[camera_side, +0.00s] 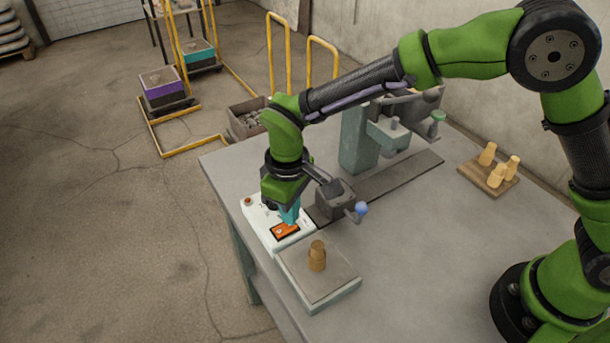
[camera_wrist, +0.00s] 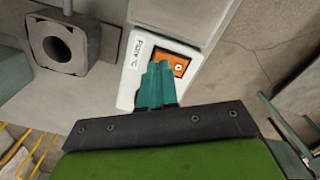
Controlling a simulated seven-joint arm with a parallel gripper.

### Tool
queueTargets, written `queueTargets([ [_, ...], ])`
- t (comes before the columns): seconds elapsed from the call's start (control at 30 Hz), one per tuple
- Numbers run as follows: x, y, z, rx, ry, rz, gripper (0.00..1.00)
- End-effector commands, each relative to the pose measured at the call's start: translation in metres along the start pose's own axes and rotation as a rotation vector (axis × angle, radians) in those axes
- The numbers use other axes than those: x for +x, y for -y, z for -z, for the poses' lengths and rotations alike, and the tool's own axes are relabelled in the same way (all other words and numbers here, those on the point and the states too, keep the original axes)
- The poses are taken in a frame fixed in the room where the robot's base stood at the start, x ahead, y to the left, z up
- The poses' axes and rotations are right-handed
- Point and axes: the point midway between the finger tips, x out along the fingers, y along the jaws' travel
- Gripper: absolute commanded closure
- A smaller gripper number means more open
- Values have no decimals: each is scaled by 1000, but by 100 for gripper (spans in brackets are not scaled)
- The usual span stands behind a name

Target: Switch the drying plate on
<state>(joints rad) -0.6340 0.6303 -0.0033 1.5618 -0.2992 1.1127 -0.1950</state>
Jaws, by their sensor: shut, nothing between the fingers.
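The drying plate (camera_side: 335,290) is a flat grey slab with a white control box (camera_side: 262,228) at its far-left end. On the box is an orange switch (camera_side: 287,230) in a dark frame; the switch also shows in the wrist view (camera_wrist: 180,68) with a pale round mark on it. My gripper (camera_side: 289,221) points down at the box with its teal fingers shut and empty. In the wrist view the fingertips (camera_wrist: 158,68) overlap the switch's edge and hide part of it. I cannot tell whether they touch it, or which way the switch is set.
A brown cylindrical piece (camera_side: 317,256) stands on the plate. A grey block with a blue-knobbed handle (camera_side: 340,202) is close to my gripper's right. A greenish machine (camera_side: 358,140) stands behind, and a wooden board with tan pieces (camera_side: 494,186) lies at right. The front tabletop is clear.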

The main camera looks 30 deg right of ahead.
Motion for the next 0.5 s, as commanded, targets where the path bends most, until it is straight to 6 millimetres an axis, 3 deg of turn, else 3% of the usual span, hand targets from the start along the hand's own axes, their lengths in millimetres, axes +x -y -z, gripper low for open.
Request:
queueTargets([
  [0.5, 8, 0, 0, 0, 0, 0, 100],
])
